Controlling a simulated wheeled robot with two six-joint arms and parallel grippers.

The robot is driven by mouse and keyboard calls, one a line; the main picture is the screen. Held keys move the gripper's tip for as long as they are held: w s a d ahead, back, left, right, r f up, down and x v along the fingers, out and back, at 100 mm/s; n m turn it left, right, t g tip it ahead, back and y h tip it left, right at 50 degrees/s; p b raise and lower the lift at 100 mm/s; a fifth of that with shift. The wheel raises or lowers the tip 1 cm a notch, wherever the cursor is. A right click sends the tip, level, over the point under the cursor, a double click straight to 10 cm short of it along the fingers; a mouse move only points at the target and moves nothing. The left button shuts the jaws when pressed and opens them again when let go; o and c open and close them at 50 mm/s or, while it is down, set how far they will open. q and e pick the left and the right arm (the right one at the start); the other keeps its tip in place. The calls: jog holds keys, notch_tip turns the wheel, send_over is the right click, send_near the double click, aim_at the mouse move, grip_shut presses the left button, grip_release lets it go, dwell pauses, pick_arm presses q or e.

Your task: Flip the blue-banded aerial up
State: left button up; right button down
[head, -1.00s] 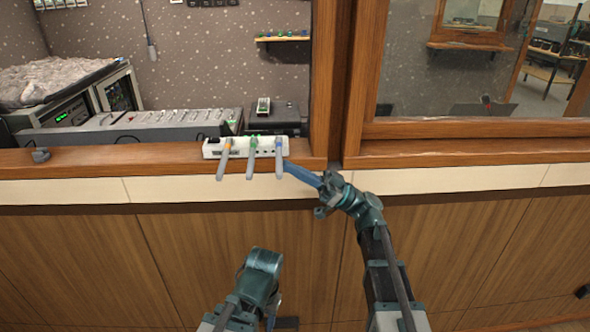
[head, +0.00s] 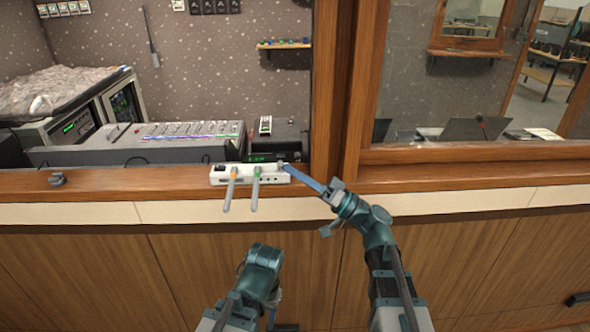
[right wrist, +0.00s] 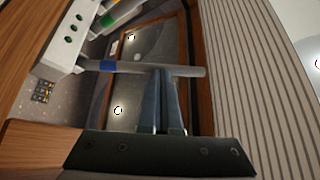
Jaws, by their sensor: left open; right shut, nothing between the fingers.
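A white box (head: 250,178) sits on the wooden ledge. An orange-banded aerial (head: 231,192) and a green-banded aerial (head: 256,192) hang down from its front. The blue-banded aerial (right wrist: 145,68) runs out from the box in the right wrist view, its blue band near the box. In the head view it looks strongly foreshortened at the box's right end, by my fingertips. My right gripper (head: 289,168) is shut and empty; its long fingertips (right wrist: 163,73) are at the aerial's grey rod, seemingly touching it. My left gripper (head: 265,250) is open and empty, well below the ledge.
The ledge (head: 130,184) runs across the front, with a small dark knob (head: 57,179) at left. A mixing desk (head: 140,143) stands behind it. A wooden window post (head: 335,90) rises just right of the box. The space before the wood panelling is free.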

pick_arm(q)
notch_tip(320, 180, up, 12)
jog(key=p, duration=1)
jog(key=shift+f, duration=0.25)
pick_arm(e)
jog(key=w+r+m+t+h, duration=0.2)
jog(key=w+r+m+h, duration=0.3)
jog(key=m, duration=0.4)
